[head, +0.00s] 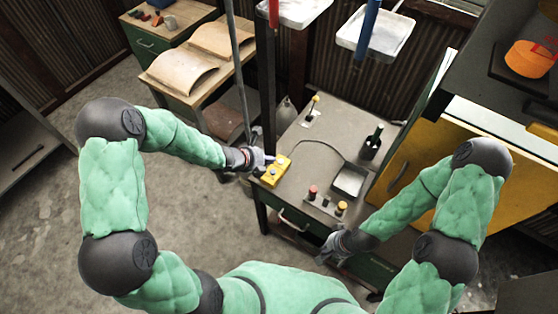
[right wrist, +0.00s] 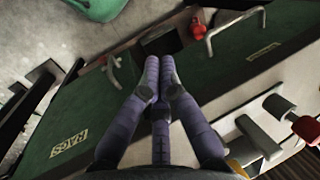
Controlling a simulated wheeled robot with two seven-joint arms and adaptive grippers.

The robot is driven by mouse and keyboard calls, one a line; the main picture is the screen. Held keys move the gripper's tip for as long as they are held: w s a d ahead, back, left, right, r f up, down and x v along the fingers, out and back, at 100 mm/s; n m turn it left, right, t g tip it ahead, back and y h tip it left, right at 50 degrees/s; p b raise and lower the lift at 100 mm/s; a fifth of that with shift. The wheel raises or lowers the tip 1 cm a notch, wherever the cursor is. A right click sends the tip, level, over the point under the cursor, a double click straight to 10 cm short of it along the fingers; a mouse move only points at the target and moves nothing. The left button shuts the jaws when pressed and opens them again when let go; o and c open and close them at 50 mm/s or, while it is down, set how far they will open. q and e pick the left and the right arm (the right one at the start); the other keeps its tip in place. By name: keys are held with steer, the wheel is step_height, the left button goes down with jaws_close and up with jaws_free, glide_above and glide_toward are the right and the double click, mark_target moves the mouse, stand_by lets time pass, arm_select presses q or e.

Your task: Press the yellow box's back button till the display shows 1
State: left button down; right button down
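The yellow box (head: 276,170) lies at the left edge of the grey worktable, a cable running from it. Small dark and light details show on its top, but its display is too small to read. My left gripper (head: 262,160) is at the box's left side, close to its far end; whether it touches a button cannot be told. Its fingers are too small to judge. My right gripper (head: 330,253) is in front of the table, low and away from the box. In the right wrist view its fingers (right wrist: 159,78) are drawn together with nothing between them.
The worktable (head: 322,146) carries a dark bottle (head: 371,143), a grey tray (head: 350,181), a yellow-topped lever (head: 312,107) and red and yellow knobs (head: 312,192). Green drawers (right wrist: 220,50) with metal handles are near my right gripper. White trays (head: 378,36) hang above the back.

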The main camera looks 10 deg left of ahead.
mark_target(271, 172)
arm_select(q)
steer(key=shift+w+r+m, duration=0.65)
steer(key=shift+w+m, duration=0.15)
steer(key=shift+m, duration=0.2)
arm_select(e)
steer(key=shift+w+r, duration=0.15)
steer(key=shift+w, duration=0.15)
arm_select(q)
steer(key=shift+f, duration=0.15)
